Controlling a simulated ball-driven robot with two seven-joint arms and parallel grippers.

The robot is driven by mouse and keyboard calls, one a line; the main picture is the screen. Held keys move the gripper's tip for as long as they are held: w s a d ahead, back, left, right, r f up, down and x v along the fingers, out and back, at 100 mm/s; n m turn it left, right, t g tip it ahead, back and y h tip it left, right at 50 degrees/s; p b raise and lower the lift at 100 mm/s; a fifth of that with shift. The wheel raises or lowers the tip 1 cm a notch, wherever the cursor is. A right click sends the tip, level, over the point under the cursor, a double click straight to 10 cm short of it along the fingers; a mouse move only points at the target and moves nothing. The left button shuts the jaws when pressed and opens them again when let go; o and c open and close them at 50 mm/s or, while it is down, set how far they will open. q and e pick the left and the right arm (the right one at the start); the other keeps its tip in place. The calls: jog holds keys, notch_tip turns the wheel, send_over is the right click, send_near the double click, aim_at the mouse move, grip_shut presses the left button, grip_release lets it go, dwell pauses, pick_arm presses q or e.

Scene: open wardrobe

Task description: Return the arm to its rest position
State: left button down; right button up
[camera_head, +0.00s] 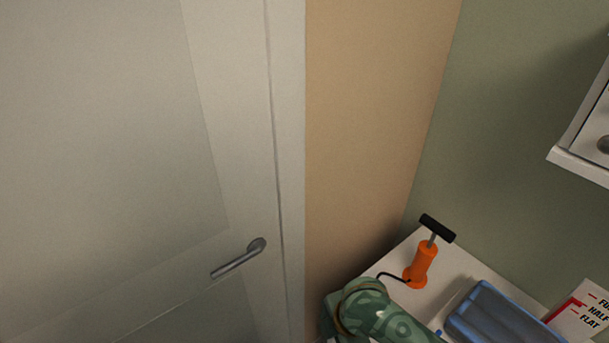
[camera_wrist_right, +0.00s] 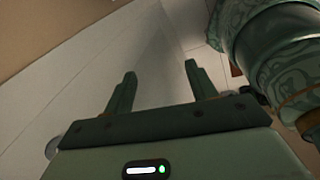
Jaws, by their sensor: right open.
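My right gripper (camera_wrist_right: 157,88) shows in the right wrist view with its two green fingers spread apart. Nothing is between the fingers. Behind them is a pale panelled surface, apart from the fingertips as far as I can tell. A green patterned arm part of mine (camera_head: 380,314) shows at the bottom of the head view, beside the white surface. Its gripper is not visible in the head view. My left gripper is in neither view.
A pale door (camera_head: 110,150) with a metal handle (camera_head: 238,259) fills the left. At lower right a white surface (camera_head: 460,277) holds an orange pump (camera_head: 422,263), a blue item (camera_head: 492,318) and a printed card (camera_head: 582,314). A white shelf edge (camera_head: 578,166) juts in at right.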

jog(key=s+d+r+m+t+h, duration=0.25)
jog(key=d+m, duration=0.25)
jog(key=d, duration=0.3)
jog(key=s+d+r+m+t+h, duration=0.1)
jog(key=s+d+r+m+h, duration=0.1)
jog(key=s+d+r+m, duration=0.45)
jog(key=s+d+m+t+h, duration=0.15)
jog(key=d+m, duration=0.25)
jog(key=d, duration=0.5)
jog(key=s+a+f+g+y+b, duration=0.1)
jog(key=s+a+f+g+b, duration=0.1)
jog(key=f, duration=1.3)
jog(key=s+a+f+g+y+b, duration=0.1)
jog(key=s+a+f+b, duration=0.1)
jog(key=f, duration=1.2)
pick_arm(q)
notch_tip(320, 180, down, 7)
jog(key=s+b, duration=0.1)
jog(key=b, duration=0.1)
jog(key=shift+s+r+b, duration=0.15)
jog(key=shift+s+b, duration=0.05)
jog(key=shift+b, duration=0.15)
pick_arm(e)
jog(key=s+f+m+g+y, duration=0.1)
jog(key=s+f+m+g, duration=0.2)
jog(key=s+f, duration=1.5)
jog(key=shift+s+a+f+y, duration=0.15)
jog(key=shift+s+f+y, duration=0.2)
jog(key=shift+s, duration=0.45)
